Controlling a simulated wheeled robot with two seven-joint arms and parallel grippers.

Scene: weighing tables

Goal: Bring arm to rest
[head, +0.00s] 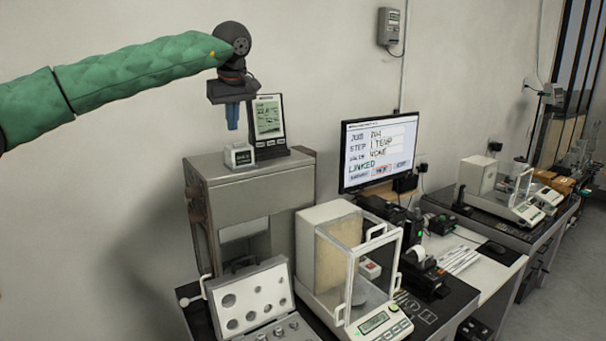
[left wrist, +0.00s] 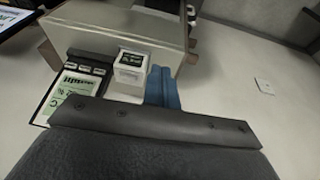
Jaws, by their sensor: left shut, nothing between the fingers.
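My left arm, in a green padded sleeve, comes in from the left in the head view. My left gripper (head: 232,116) points down with its blue fingers together and nothing between them. In the head view it shows above a small white box (head: 239,155) and beside a display unit (head: 268,120), both on top of a grey metal cabinet (head: 255,169). In the left wrist view the blue fingers (left wrist: 162,88) show beside the white box (left wrist: 131,68), with the display (left wrist: 72,92) to the left. My right gripper is not in view.
An open case of weights (head: 250,297) and a glass-sided balance (head: 355,270) stand in front of the cabinet. A monitor (head: 378,150) stands behind the balance. More balances (head: 510,190) stand on the far table. The wall space left of the cabinet is clear.

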